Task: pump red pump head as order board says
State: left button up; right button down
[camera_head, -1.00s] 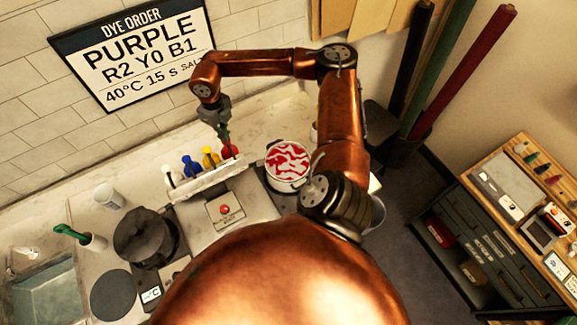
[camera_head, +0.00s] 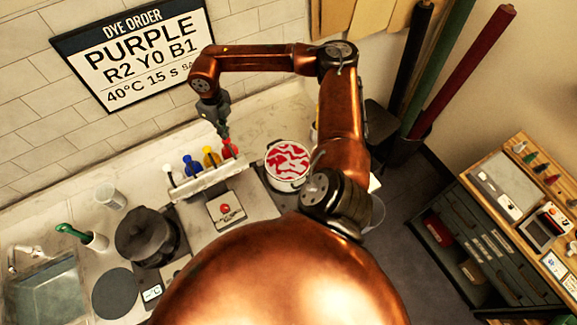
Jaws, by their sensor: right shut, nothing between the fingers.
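The order board (camera_head: 135,48) on the tiled wall reads DYE ORDER, PURPLE, R2 Y0 B1, 40°C 15 s; my arm covers the end of its last line. The red pump head (camera_head: 230,149) is the rightmost in a row on a white dispenser rack (camera_head: 209,179), with yellow (camera_head: 211,157), blue (camera_head: 192,165) and white (camera_head: 169,171) pump heads to its left. My right gripper (camera_head: 224,136) is shut and empty, pointing down just above the red pump head; I cannot tell if they touch. My left gripper is not in view.
A white pot (camera_head: 288,166) with red and white swirled contents stands right of the rack. A box with a red button (camera_head: 225,209) sits in front of the rack. A dark grey pot (camera_head: 146,236), a cup (camera_head: 110,196) and a sink (camera_head: 45,285) are at the left.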

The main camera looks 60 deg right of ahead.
jog(key=shift+f, duration=0.2)
jog(key=shift+f+b, duration=1.25)
jog(key=shift+f, duration=0.25)
jog(key=shift+s, duration=0.1)
jog(key=shift+r, duration=0.2)
jog(key=shift+r+p, duration=0.75)
jog(key=shift+r, duration=0.8)
notch_tip(320, 180, up, 6)
jog(key=p, duration=0.2)
jog(key=shift+p, duration=0.35)
